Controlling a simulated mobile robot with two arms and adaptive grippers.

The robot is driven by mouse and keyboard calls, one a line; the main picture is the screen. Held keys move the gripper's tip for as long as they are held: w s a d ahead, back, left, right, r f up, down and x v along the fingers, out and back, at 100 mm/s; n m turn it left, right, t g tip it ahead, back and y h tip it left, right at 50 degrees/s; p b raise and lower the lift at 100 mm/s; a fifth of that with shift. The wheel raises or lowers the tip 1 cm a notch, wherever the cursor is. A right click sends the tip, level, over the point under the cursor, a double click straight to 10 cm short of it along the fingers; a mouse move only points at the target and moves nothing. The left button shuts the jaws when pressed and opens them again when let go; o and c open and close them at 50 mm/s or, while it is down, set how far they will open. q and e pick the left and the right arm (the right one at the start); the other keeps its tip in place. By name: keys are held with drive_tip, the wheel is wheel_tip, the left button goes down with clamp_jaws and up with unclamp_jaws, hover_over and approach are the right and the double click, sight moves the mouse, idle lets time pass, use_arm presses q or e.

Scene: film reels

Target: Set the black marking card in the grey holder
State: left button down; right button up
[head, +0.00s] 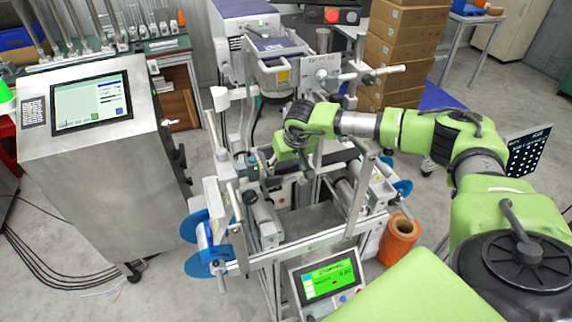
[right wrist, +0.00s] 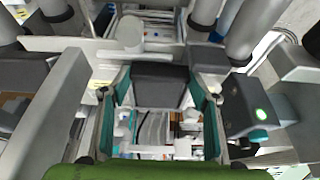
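My right arm reaches in from the right in the head view, with its wrist and right gripper (head: 286,170) low over the middle of the roller machine (head: 320,215). The fingers are too small and hidden to make out there. In the right wrist view a dark grey block (right wrist: 161,86) sits in the middle between teal-edged side pieces; I cannot tell whether it is part of my gripper or of the machine. I cannot pick out the black marking card or the grey holder for certain. A black panel with white dots (head: 528,150) shows at the right edge. My left gripper is not in view.
A steel console with a screen (head: 92,104) stands at left. Blue reel discs (head: 197,262) are on the machine's near left side. A small green display (head: 328,280) sits in front. An orange roll (head: 399,240) stands on the floor. Cardboard boxes (head: 404,45) are stacked behind.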

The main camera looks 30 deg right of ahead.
drive_tip(key=shift+o, duration=0.3)
drive_tip(key=shift+a+r, duration=0.1)
drive_tip(key=shift+r, duration=0.1)
drive_tip(key=shift+s+r+b, duration=0.15)
drive_tip(key=shift+r+b, duration=0.1)
drive_tip(key=shift+b, duration=0.1)
drive_tip(key=shift+s+a+r+b, duration=0.15)
drive_tip(key=shift+s+r+b, duration=0.55)
drive_tip(key=shift+s+r, duration=0.15)
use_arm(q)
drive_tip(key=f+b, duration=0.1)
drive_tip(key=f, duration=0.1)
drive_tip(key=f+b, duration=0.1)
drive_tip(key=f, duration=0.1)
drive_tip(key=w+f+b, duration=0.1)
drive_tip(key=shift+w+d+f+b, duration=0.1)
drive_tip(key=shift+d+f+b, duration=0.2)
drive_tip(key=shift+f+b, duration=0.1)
use_arm(e)
drive_tip(key=s+a, duration=0.2)
drive_tip(key=s, duration=0.8)
drive_tip(key=shift+s+a+r, duration=0.25)
drive_tip(key=shift+s+a, duration=0.1)
drive_tip(key=shift+s, duration=0.05)
